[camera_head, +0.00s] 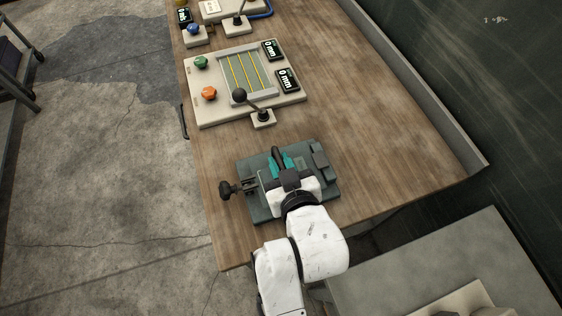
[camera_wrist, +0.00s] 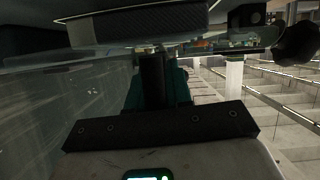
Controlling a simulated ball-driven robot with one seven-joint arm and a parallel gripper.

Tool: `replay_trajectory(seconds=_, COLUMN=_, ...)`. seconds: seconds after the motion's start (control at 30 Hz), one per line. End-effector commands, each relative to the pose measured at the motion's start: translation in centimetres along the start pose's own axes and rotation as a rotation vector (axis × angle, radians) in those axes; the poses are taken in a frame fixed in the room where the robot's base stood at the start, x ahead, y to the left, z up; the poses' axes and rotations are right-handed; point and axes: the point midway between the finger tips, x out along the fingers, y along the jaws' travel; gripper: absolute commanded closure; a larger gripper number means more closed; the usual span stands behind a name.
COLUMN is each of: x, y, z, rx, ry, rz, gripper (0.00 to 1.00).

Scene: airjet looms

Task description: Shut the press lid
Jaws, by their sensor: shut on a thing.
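The press (camera_head: 250,170) is a grey-green device near the front end of the wooden bench. It has a black knob (camera_head: 226,189) on its left side, which also shows at the upper right of the wrist view (camera_wrist: 296,45). My gripper (camera_head: 281,163), with teal fingers, is over the middle of the press. It is shut on a dark handle (camera_head: 275,153), which I take to be the lid's. In the wrist view a plate with a dark textured strip (camera_wrist: 140,22) spans the top, close to my gripper (camera_wrist: 155,85). My gripper and wrist hide much of the lid, so its angle is unclear.
Beyond the press is a pale panel (camera_head: 199,105) with a black-knobbed lever (camera_head: 250,105), green and orange knobs and two displays reading 0 mm. More controls stand farther back. The bench's right side is bare wood (camera_head: 370,120), with a raised edge (camera_head: 420,85) along it.

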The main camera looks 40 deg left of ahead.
Motion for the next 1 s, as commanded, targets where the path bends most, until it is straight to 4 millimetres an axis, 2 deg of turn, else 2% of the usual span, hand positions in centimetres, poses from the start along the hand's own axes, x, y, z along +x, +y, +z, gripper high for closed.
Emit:
replay_trajectory(seconds=0.03, x=0.0, y=0.1, z=0.1, rx=0.002, ry=-0.003, rz=0.001, gripper=1.0)
replay_trajectory(seconds=0.07, x=0.0, y=0.1, z=0.1, rx=0.002, ry=-0.003, rz=0.001, gripper=0.78)
replay_trajectory(seconds=0.1, x=0.0, y=0.1, z=0.1, rx=0.002, ry=-0.003, rz=0.001, gripper=0.75)
replay_trajectory(seconds=0.33, x=0.0, y=0.1, z=0.1, rx=0.002, ry=-0.001, rz=0.001, gripper=0.75)
replay_trajectory(seconds=0.47, x=-0.7, y=0.0, z=0.1, rx=0.003, ry=-0.002, rz=0.001, gripper=0.75)
replay_trajectory(seconds=1.0, x=-9.4, y=0.0, z=0.2, rx=0.003, ry=-0.001, rz=0.001, gripper=0.75)
